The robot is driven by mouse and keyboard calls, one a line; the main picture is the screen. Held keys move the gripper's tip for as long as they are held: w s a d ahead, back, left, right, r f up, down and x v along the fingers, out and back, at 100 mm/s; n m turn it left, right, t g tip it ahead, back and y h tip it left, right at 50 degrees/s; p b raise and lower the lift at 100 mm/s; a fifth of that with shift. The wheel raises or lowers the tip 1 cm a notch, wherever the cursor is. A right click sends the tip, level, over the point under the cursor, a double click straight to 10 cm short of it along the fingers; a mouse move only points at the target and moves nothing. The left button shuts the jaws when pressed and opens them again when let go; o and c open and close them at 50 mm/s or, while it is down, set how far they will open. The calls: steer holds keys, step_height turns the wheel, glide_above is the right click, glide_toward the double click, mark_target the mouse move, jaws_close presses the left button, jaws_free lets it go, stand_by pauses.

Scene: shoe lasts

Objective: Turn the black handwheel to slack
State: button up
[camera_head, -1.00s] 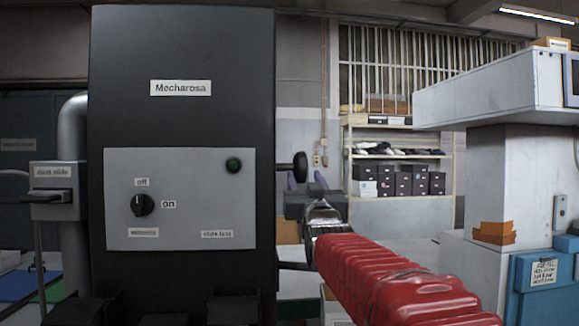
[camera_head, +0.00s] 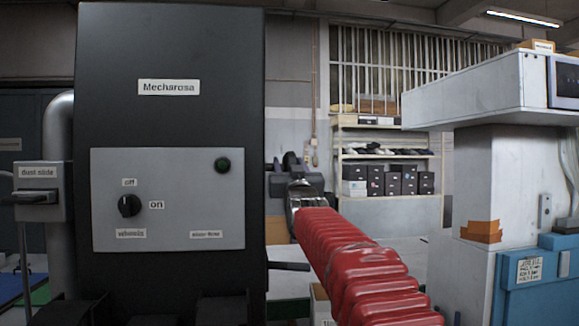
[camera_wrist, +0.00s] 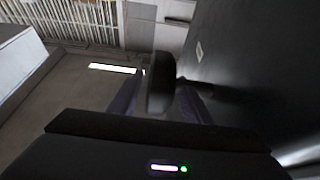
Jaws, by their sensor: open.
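The black handwheel (camera_wrist: 160,85) shows large in the wrist view, seen nearly edge-on. Its short spindle runs right to the dark side of the machine. My gripper (camera_wrist: 157,98) is open, with one purple finger on the left of the wheel and one on the right. The right finger is close to the spindle side. I cannot tell whether either finger touches the wheel. In the head view my gripper (camera_head: 290,165) is just right of the tall black Mecharosa machine (camera_head: 170,50). There the wheel is hardly distinguishable from the dark gripper.
A dark rod (camera_head: 290,266) sticks out below my gripper. A white machine (camera_head: 480,90) stands at right. Shelves with boxes (camera_head: 385,180) are behind.

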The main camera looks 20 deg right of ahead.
steer(key=c, duration=1)
steer(key=shift+c, duration=0.2)
steer(key=shift+t, duration=0.3)
steer(key=shift+s+t+h, duration=0.15)
steer(key=shift+t+h, duration=0.35)
steer(key=shift+t, duration=1.5)
steer(key=o, duration=1)
steer(key=shift+o, duration=0.2)
steer(key=shift+s+f, duration=0.1)
steer(key=shift+f, duration=0.05)
